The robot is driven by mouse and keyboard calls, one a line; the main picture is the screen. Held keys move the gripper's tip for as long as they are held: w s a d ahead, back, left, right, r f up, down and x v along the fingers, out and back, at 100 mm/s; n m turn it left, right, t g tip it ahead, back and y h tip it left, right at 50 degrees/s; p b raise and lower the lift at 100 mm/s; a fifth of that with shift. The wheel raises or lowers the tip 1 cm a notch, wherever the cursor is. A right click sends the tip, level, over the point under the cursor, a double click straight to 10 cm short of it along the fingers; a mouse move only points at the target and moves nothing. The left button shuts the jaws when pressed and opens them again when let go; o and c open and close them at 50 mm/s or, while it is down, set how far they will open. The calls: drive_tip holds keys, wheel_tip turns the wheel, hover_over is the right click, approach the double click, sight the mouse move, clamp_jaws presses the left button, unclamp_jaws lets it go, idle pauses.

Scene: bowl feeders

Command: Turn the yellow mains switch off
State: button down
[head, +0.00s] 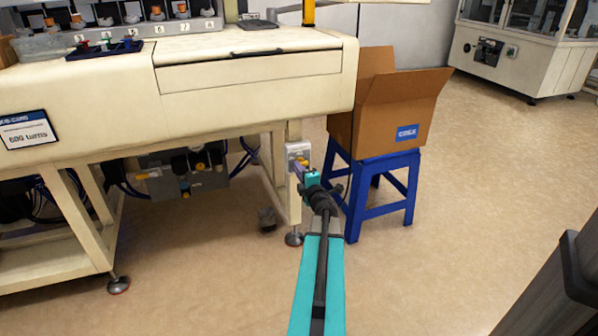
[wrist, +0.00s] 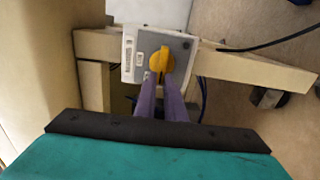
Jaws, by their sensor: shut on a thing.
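The yellow mains switch (wrist: 162,60) is a rotary knob on a grey and white switch box (wrist: 129,52). The box is fixed to the frame of the cream machine, and it also shows in the head view (head: 298,150) on the machine's right front leg. My gripper (wrist: 161,75) has its two purple fingers at the knob, shut on its lower part. In the head view my gripper (head: 300,168) reaches up to the box from below right. The fingers partly cover the knob there.
A blue stool (head: 383,164) with an open cardboard box (head: 395,112) stands close to the right of my arm. The machine's drawer front (head: 250,70) overhangs the switch. A black cable (wrist: 270,44) runs right of the box. The floor (head: 480,200) at right is clear.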

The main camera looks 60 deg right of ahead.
drive_tip(key=shift+s+d, duration=0.1)
drive_tip(key=shift+s, duration=0.05)
drive_tip(key=c, duration=1.8)
unclamp_jaws()
drive_tip(key=shift+c, duration=0.2)
drive_tip(key=p+v, duration=0.9)
drive_tip(key=v, duration=0.4)
drive_tip(key=shift+s+a, duration=0.2)
drive_tip(key=shift+a, duration=0.1)
drive_tip(key=shift+s+a, duration=0.1)
